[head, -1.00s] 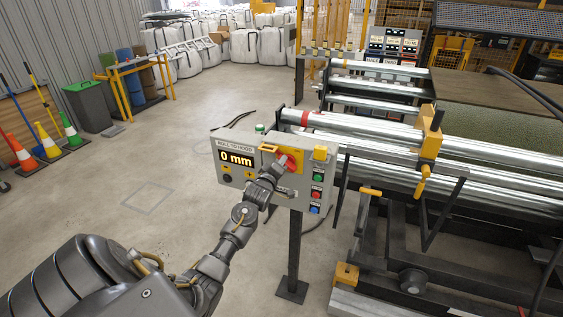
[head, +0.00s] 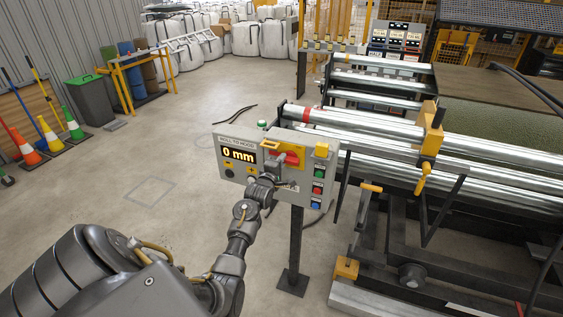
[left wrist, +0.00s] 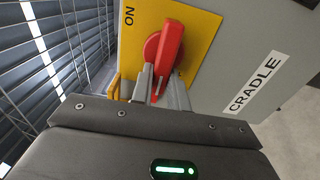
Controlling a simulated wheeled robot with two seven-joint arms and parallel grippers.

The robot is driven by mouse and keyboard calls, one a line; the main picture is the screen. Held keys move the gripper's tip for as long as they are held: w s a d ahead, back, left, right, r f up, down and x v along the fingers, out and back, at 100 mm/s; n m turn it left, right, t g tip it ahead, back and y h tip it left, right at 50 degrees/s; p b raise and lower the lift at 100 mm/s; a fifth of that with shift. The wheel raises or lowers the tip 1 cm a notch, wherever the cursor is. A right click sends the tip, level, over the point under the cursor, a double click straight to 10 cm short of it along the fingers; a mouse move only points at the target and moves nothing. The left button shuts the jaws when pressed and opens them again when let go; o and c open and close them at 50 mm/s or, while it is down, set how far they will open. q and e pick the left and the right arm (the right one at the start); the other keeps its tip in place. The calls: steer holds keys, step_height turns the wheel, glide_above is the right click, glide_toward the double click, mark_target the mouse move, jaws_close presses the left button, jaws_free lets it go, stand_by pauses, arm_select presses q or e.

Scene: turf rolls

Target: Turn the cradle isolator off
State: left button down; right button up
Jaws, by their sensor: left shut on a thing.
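The cradle isolator is a red rotary handle (head: 290,158) on a yellow plate (head: 269,146) on the grey control box. In the head view the handle lies roughly sideways. In the left wrist view the red handle (left wrist: 168,50) stands nearly upright in the picture, beside an "ON" mark (left wrist: 128,16) and a "CRADLE" label (left wrist: 256,82). My left gripper (left wrist: 156,88) is shut on the handle's near end. It also shows in the head view (head: 276,178), in front of the box. Any "OFF" mark is hidden or out of view. My right gripper is not in view.
The box (head: 230,175) has a display reading "0 mm" (head: 239,155) and coloured push buttons (head: 319,189) at its right, on a dark post (head: 296,245). Metal rollers (head: 380,127) and a frame stand close on the right.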

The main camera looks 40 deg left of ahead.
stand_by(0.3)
arm_select(q)
steer(key=c, duration=1.4)
jaws_free()
steer(key=shift+o, duration=0.2)
steer(key=b+v, duration=0.2)
steer(key=v, duration=0.8)
steer(key=shift+s, duration=0.35)
steer(key=shift+d, duration=0.15)
